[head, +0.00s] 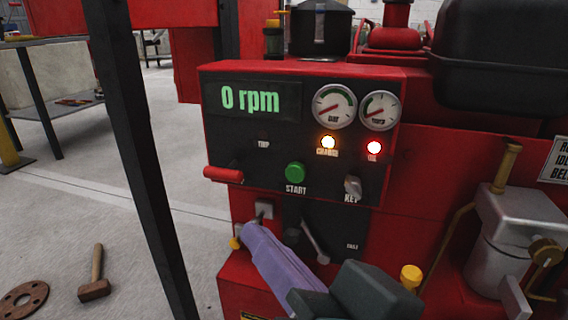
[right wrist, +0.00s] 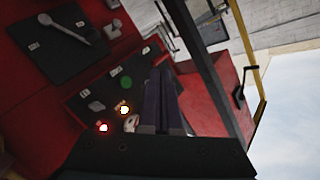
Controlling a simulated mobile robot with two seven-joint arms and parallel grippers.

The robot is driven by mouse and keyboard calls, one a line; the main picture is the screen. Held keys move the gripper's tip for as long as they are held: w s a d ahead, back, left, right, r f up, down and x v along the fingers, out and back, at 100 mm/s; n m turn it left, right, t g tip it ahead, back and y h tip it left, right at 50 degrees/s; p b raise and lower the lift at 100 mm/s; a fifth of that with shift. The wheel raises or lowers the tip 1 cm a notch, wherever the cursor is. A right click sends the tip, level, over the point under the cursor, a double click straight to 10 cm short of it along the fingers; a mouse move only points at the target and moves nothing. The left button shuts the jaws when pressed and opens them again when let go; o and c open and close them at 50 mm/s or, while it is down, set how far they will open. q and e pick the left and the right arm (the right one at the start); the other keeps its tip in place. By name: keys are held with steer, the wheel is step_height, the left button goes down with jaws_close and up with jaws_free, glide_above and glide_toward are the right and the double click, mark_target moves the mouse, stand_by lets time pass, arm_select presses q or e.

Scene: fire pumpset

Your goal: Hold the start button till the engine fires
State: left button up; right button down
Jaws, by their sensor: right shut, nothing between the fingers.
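The green START button (head: 296,172) sits on the red control panel (head: 222,140), under a display (head: 250,98) reading 0 rpm. The START button also shows in the right wrist view (right wrist: 126,82), just left of the fingers. My right gripper (head: 250,235) is shut and empty; in the head view its fingertips appear below and left of the button, apart from it in the picture. In the right wrist view the closed fingers (right wrist: 161,75) reach across the panel. The key switch (head: 353,186) is right of the button. My left gripper is out of view.
CHARGE lamp (head: 328,142) glows orange and the other lamp (head: 374,148) red. Two gauges (head: 334,106) have needles low. A red handle (head: 223,174) juts out at the panel's left. A dark post (head: 140,150) stands further left. A mallet (head: 95,278) lies on the floor.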

mark_target(295, 173)
steer(key=shift+w, duration=0.1)
steer(key=shift+w+d+b, duration=0.4)
steer(key=shift+w+d, duration=0.05)
steer(key=shift+w, duration=0.95)
steer(key=shift+w+d+b, duration=0.45)
steer(key=shift+w+d, duration=0.05)
steer(key=shift+w, duration=0.85)
steer(key=shift+w+d+b, duration=0.4)
steer(key=shift+w+d, duration=0.05)
steer(key=shift+w, duration=0.95)
steer(key=shift+w+d, duration=0.1)
steer(key=shift+w, duration=0.3)
steer(key=shift+w+d, duration=0.15)
steer(key=shift+w, duration=0.25)
stand_by(1.7)
steer(key=shift+s+p, duration=0.1)
steer(key=shift+p, duration=0.25)
steer(key=shift+s+r+p, duration=0.1)
steer(key=shift+s+p, duration=0.2)
steer(key=shift+p, duration=0.1)
steer(key=shift+s+a, duration=0.25)
steer(key=shift+s, duration=0.15)
